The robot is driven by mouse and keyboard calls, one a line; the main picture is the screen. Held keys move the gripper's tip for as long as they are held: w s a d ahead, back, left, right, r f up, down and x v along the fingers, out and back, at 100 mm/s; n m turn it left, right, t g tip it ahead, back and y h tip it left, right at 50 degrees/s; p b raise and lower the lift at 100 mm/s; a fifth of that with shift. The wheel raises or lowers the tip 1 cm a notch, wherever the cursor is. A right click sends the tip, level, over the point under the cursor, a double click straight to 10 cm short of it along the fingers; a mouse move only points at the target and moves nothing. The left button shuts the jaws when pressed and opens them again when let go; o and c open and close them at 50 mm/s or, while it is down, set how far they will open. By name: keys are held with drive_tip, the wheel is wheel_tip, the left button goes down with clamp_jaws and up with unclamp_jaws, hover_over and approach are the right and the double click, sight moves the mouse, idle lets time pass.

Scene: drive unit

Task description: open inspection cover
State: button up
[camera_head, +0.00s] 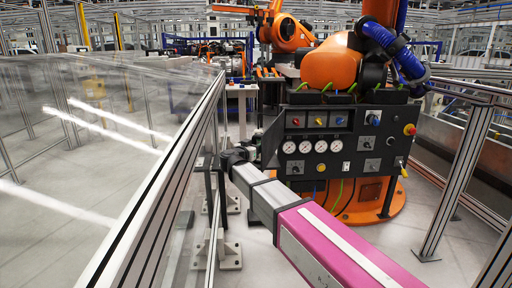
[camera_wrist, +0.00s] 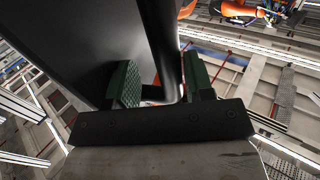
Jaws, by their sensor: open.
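My gripper (camera_head: 240,157) is at the end of my pink and grey arm, beside the left edge of a dark control box (camera_head: 340,140). In the wrist view its two green-padded fingers (camera_wrist: 163,82) are apart. A dark upright bar (camera_wrist: 163,40), like a handle, stands between them. I cannot tell whether the pads touch it. A broad dark flat panel (camera_wrist: 85,30) fills the upper left of that view. I cannot tell which surface is the inspection cover; the space around the fingertips is largely hidden in the head view.
A clear panel in an aluminium frame (camera_head: 150,215) runs along the left, close to my gripper. An orange robot (camera_head: 335,65) with blue hoses stands behind the control box. A metal fence post (camera_head: 460,180) is on the right. Some floor is open between.

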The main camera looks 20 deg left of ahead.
drive_tip(key=v, duration=1)
